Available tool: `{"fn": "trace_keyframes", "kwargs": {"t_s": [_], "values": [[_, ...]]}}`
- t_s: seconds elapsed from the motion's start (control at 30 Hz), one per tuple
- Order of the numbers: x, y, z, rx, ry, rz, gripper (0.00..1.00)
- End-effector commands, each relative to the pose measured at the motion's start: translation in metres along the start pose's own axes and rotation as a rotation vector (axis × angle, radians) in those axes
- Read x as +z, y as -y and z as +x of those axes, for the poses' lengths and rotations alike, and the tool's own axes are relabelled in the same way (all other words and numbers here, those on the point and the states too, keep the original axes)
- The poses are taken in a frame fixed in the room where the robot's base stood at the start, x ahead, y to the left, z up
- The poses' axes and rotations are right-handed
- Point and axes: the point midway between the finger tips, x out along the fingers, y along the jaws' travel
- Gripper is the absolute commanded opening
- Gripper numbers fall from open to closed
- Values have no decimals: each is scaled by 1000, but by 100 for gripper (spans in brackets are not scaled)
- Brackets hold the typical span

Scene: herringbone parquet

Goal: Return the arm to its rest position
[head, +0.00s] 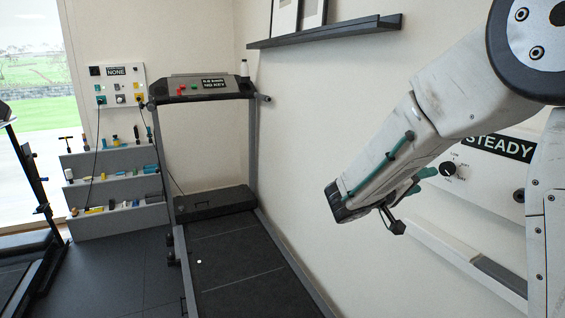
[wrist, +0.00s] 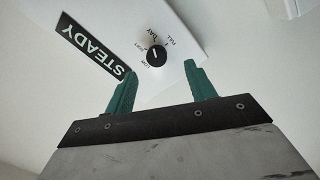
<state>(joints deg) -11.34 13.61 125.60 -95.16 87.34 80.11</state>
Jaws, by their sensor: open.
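My arm reaches in from the right of the head view, and its wrist bends back toward the wall. My gripper (head: 425,173) is open and empty in front of the white panel. In the wrist view, the two green fingers of my gripper (wrist: 160,72) stand wide apart. The black knob (wrist: 156,56) shows between and beyond the fingertips, and nothing is held. The knob (head: 449,168) also shows just right of the gripper in the head view. How far the fingertips are from the panel is hard to tell.
The white wall panel (head: 471,187) bears a black "STEADY" label (head: 498,146). A treadmill (head: 225,245) stands left of my arm along the wall. A dark shelf (head: 325,32) hangs above. A stepped grey rack (head: 115,190) with small items stands at the back left.

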Motion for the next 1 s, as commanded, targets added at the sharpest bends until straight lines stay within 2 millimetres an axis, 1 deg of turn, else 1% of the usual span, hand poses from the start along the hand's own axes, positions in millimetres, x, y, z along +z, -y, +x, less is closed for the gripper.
{"fn": "trace_keyframes", "kwargs": {"t_s": [0.07, 0.1, 0.17, 0.2, 0.27, 0.3, 0.37, 0.4, 0.47, 0.5, 0.63, 0.7, 0.8, 0.9, 1.0], "values": [[24, 9, -1, -45, 87, -138, 55], [41, 10, -4, -79, 145, -213, 55], [67, 7, -8, -147, 241, -312, 55], [84, 2, -12, -197, 303, -367, 55], [109, -6, -21, -286, 392, -437, 55], [127, -12, -28, -355, 450, -476, 55], [152, -22, -42, -475, 528, -522, 55], [167, -28, -53, -562, 570, -542, 55], [188, -37, -70, -696, 622, -557, 55], [200, -42, -83, -787, 646, -559, 55], [229, -58, -126, -1069, 673, -509, 55], [238, -67, -148, -1201, 661, -455, 55], [245, -79, -175, -1353, 627, -355, 55], [249, -90, -193, -1441, 603, -245, 55], [251, -101, -200, -1470, 586, -160, 55]]}}
